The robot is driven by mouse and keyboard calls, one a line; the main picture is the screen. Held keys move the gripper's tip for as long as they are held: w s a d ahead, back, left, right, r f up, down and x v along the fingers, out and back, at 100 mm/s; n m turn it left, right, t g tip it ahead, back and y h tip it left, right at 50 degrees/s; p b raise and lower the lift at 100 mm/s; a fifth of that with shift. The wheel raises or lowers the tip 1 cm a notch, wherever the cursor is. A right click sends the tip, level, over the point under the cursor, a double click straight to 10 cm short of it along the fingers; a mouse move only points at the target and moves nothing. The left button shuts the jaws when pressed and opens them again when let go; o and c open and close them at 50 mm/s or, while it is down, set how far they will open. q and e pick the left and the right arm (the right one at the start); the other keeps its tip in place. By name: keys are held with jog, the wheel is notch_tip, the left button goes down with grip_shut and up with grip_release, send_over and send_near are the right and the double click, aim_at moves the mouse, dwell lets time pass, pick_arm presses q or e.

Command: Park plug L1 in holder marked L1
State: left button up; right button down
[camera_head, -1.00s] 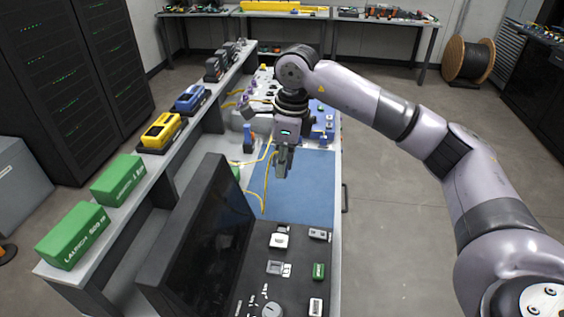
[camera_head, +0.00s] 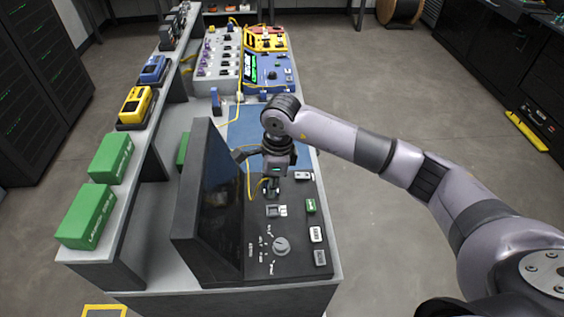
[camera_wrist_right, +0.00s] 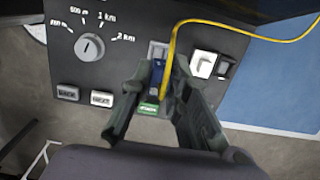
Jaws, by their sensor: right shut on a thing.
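My right gripper (camera_head: 271,188) is low over the black control panel, in front of the monitor. In the right wrist view its two fingers (camera_wrist_right: 155,88) are closed around a small blue plug (camera_wrist_right: 157,72). A yellow cable (camera_wrist_right: 172,45) leads away from the plug; it also shows in the head view (camera_head: 249,178). The plug is over or at a grey socket on the panel; I cannot tell whether it is seated. No L1 marking is readable on the plug or on a holder. My left gripper is not in view.
The black panel carries a rotary knob (camera_head: 281,246), a green button (camera_head: 311,206) and white buttons. The black monitor (camera_head: 205,200) stands close to the left. A blue mat (camera_head: 240,133) lies behind. A purple-fitted panel (camera_head: 216,55) and a blue device (camera_head: 268,70) stand farther back.

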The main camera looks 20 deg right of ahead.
jog(key=shift+f, duration=0.25)
jog(key=shift+d+f+b, duration=0.25)
jog(key=shift+f+b, duration=0.15)
jog(key=shift+f, duration=0.7)
notch_tip(320, 180, down, 2)
jog(key=shift+a+f+b, duration=0.1)
jog(key=shift+f+b, duration=0.1)
jog(key=shift+b, duration=0.6)
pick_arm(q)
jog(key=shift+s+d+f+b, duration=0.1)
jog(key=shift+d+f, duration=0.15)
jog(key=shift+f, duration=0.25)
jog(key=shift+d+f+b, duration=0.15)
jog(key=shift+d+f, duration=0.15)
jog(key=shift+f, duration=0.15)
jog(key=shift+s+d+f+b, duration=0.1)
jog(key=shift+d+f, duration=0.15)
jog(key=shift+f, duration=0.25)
pick_arm(e)
jog(key=shift+f, duration=0.85)
pick_arm(q)
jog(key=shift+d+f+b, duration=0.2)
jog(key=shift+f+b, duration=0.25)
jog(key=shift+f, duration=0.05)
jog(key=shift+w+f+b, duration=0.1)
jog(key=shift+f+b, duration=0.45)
jog(key=shift+b, duration=0.05)
pick_arm(e)
jog(key=shift+f, duration=0.55)
